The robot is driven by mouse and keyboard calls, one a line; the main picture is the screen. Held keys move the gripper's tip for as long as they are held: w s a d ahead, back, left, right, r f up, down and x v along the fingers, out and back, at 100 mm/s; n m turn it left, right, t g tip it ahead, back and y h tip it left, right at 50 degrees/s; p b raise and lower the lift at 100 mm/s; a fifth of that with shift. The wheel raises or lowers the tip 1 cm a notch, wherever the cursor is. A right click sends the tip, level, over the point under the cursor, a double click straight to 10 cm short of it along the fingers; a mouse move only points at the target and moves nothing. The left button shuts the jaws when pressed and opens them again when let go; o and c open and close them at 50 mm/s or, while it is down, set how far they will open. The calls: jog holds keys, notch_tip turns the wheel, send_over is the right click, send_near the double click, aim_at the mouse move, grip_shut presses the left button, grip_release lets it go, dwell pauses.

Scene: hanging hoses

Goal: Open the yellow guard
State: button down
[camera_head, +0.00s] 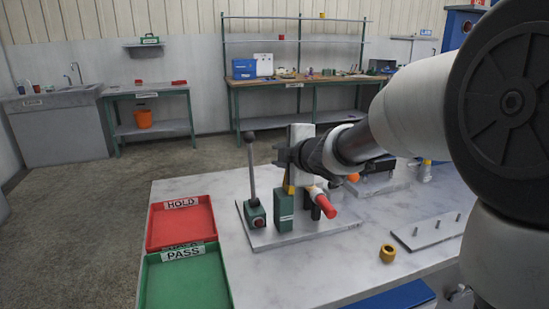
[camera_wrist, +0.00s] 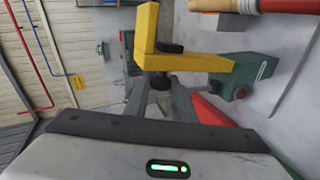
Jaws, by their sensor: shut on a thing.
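The yellow guard (camera_wrist: 183,58) is an L-shaped bar in the wrist view, with one arm standing up and one reaching right towards a green block (camera_wrist: 250,72). In the head view only a small strip of the guard (camera_head: 291,186) shows above the green block (camera_head: 284,211); my gripper hides the rest. My gripper (camera_wrist: 163,92) is shut at the near side of the guard, on a dark part at its corner. In the head view my gripper (camera_head: 290,156) is above the green block on the fixture plate (camera_head: 290,236).
A tall lever (camera_head: 252,176) stands left of the gripper, and a red handle (camera_head: 323,206) sits to its right. A red HOLD tray (camera_head: 154,230) and a green PASS tray (camera_head: 147,287) lie at the left. A yellow ring (camera_head: 387,254) and pin plate (camera_head: 432,233) lie at the right.

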jog(key=shift+a, duration=0.25)
dwell(0.4)
jog(key=c, duration=1.5)
grip_release()
jog(key=shift+s, duration=0.1)
